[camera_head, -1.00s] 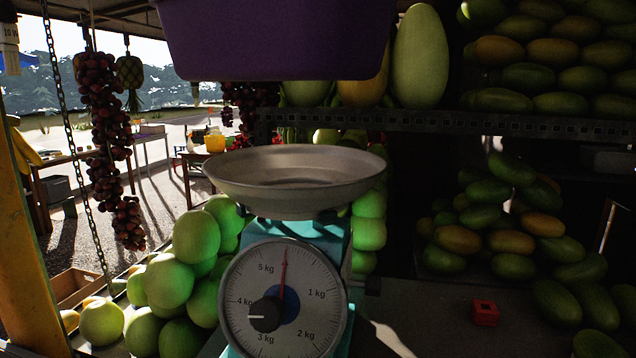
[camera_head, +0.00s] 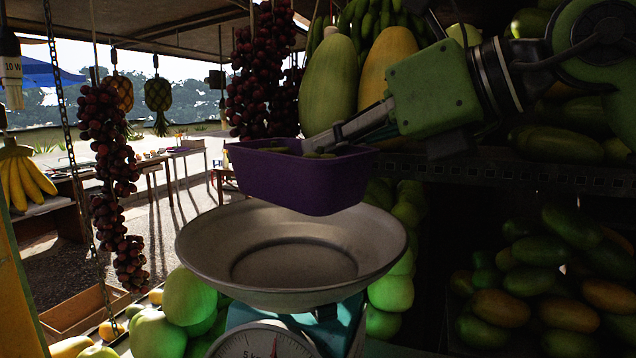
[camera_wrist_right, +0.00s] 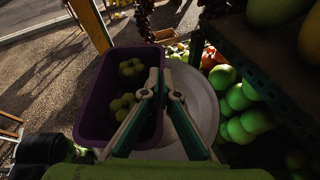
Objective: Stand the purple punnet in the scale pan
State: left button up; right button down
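The purple punnet (camera_head: 300,183) hangs over the scale pan (camera_head: 198,258), a wide grey metal dish, apart from it as far as I can tell. It is nearly level, its right end slightly lower. My right gripper (camera_head: 322,147) comes from the right and is shut on the punnet's right-side wall. In the right wrist view the fingers (camera_wrist_right: 163,84) straddle the wall of the punnet (camera_wrist_right: 88,112), which holds several small green fruits. There the pan (camera_wrist_right: 205,108) shows beneath and to the right. My left gripper is not in view.
The scale's dial (camera_head: 262,343) is cut off at the bottom. Green round fruit (camera_head: 187,298) is heaped left of the scale, and more (camera_head: 392,292) lies to its right. Grapes (camera_head: 262,75) hang behind the punnet. A dark shelf (camera_head: 500,168) with melons stands right.

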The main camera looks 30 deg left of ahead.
jog(key=f, duration=0.2)
jog(key=w+a+f+p, duration=0.1)
jog(key=f, duration=0.1)
jog(key=w+a+f, duration=0.1)
jog(key=f, duration=0.2)
jog(key=shift+a, duration=0.2)
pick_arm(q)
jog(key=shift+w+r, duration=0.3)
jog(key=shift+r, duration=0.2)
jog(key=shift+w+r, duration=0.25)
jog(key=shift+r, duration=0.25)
pick_arm(e)
jog(key=shift+d, duration=0.1)
jog(key=shift+f+b, duration=0.5)
jog(key=shift+f, duration=0.1)
jog(key=c, duration=2.3)
grip_release()
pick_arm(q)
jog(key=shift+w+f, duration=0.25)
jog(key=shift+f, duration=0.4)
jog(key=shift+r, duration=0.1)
pick_arm(e)
jog(key=shift+r, duration=0.15)
